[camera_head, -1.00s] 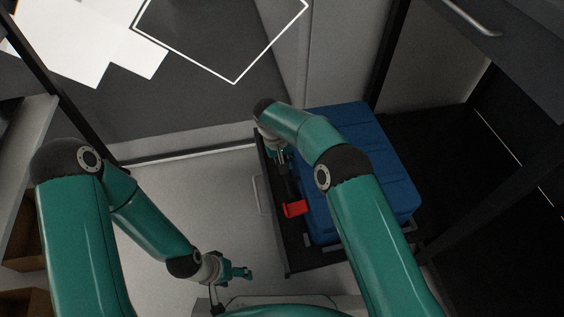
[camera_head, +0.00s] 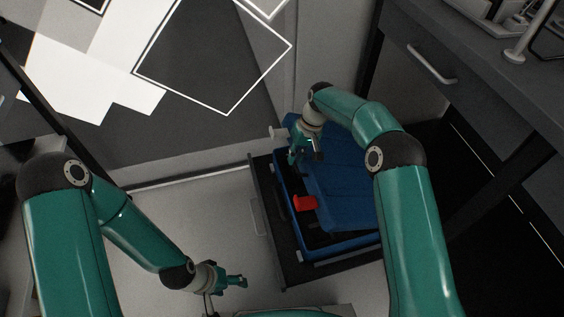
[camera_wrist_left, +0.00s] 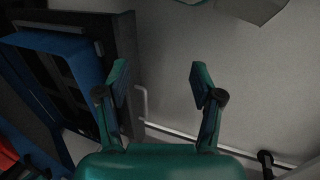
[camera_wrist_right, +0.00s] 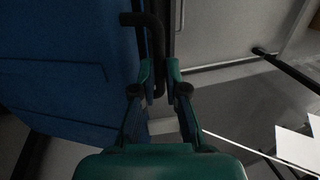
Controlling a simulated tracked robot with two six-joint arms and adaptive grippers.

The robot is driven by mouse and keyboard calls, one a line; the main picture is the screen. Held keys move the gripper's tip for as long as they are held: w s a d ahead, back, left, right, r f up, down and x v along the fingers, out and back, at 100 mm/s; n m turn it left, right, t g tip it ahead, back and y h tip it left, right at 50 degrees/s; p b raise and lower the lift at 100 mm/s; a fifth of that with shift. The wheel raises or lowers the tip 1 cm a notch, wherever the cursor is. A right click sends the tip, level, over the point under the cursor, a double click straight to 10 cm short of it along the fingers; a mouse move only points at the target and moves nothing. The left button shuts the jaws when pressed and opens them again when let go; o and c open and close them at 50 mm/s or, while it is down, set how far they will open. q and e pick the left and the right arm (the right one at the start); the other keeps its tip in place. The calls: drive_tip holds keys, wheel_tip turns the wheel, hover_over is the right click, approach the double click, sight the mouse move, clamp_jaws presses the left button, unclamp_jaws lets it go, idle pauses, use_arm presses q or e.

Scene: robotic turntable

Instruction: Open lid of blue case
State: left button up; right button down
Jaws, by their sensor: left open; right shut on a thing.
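The blue case sits in an open dark drawer. Its lid (camera_head: 345,190) is lifted partway and tilted, and a strip of the blue lower rim (camera_head: 283,215) shows at its left and front. A red item (camera_head: 305,202) shows at the opening. My right gripper (camera_head: 303,155) is at the lid's left edge. In the right wrist view its fingers (camera_wrist_right: 160,72) are closed around the lid's dark handle (camera_wrist_right: 156,35), beside the blue lid (camera_wrist_right: 75,75). My left gripper (camera_head: 238,281) is open and empty, low and apart from the case. The left wrist view shows its spread fingers (camera_wrist_left: 160,82).
The dark drawer (camera_head: 264,200) surrounds the case, its light handle (camera_head: 257,213) facing left. A grey cabinet or desk (camera_head: 450,60) stands at the upper right. Pale floor (camera_head: 200,215) lies clear left of the drawer.

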drive_tip(key=d+r, duration=0.1)
drive_tip(key=d+r+p, duration=0.1)
drive_tip(key=r+p, duration=0.1)
drive_tip(key=r, duration=0.1)
drive_tip(key=shift+w+d, duration=0.3)
drive_tip(key=shift+d, duration=0.1)
drive_tip(key=shift+d+r, duration=0.2)
drive_tip(key=shift+d, duration=0.15)
use_arm(q)
wheel_tip(320, 180, up, 3)
drive_tip(key=shift+r, duration=0.2)
